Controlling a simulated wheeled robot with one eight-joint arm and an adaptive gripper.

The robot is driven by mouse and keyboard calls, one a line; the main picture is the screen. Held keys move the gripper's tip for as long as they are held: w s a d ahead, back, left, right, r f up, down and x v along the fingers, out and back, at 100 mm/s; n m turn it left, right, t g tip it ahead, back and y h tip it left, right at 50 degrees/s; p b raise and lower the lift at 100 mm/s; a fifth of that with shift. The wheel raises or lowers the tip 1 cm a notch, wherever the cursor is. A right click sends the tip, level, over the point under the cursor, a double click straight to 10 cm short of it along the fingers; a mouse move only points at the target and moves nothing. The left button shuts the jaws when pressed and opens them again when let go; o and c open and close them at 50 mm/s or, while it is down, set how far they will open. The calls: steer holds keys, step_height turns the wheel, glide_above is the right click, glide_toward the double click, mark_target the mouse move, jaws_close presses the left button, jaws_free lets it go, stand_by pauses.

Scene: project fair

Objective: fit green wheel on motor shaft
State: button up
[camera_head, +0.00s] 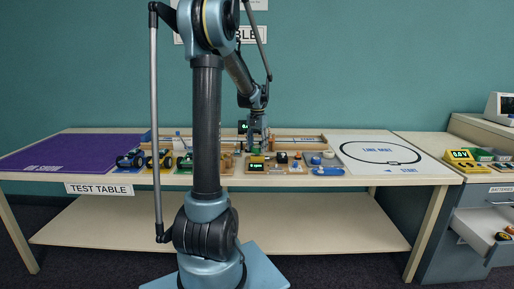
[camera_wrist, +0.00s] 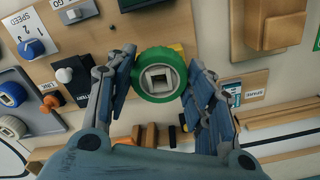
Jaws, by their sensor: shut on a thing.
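The green wheel (camera_wrist: 158,93) has a green outer ring and a pale hub with a square opening. It sits between the two fingers of my gripper (camera_wrist: 159,72), which is shut on it in the wrist view. In the head view my gripper (camera_head: 257,146) is low over the middle of the test table, behind a small box with a lit display. The wheel is too small to make out there. I cannot pick out the motor shaft for sure in either view.
On the test table (camera_head: 390,180) small wheeled cars (camera_head: 131,158) stand left of my gripper. A purple mat (camera_head: 70,152) lies clear at left.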

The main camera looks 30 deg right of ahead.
steer(key=shift+f, duration=0.6)
stand_by(0.9)
steer(key=o, duration=0.9)
steer(key=o, duration=0.4)
steer(key=shift+r, duration=3.9)
steer(key=shift+w, duration=0.1)
